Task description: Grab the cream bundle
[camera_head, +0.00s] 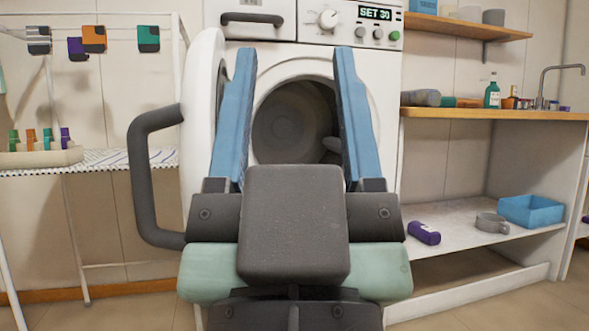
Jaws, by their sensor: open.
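My gripper (295,52) fills the middle of the head view, with its two blue fingers wide apart and nothing visible between them. It points toward a white front-loading washing machine (384,75). The machine's round door (203,75) stands open to the left, and the dark drum (290,118) shows between my fingers. I see no clear cream bundle. My gripper hides the lower part of the machine.
A dark handle (142,170) is left of my gripper. A drying rack (110,160) at left holds a cream tray (50,157) of small bottles. At right, a wooden counter (450,114) stands above a shelf with a purple bottle (424,232), grey cup (491,222) and blue bin (530,210).

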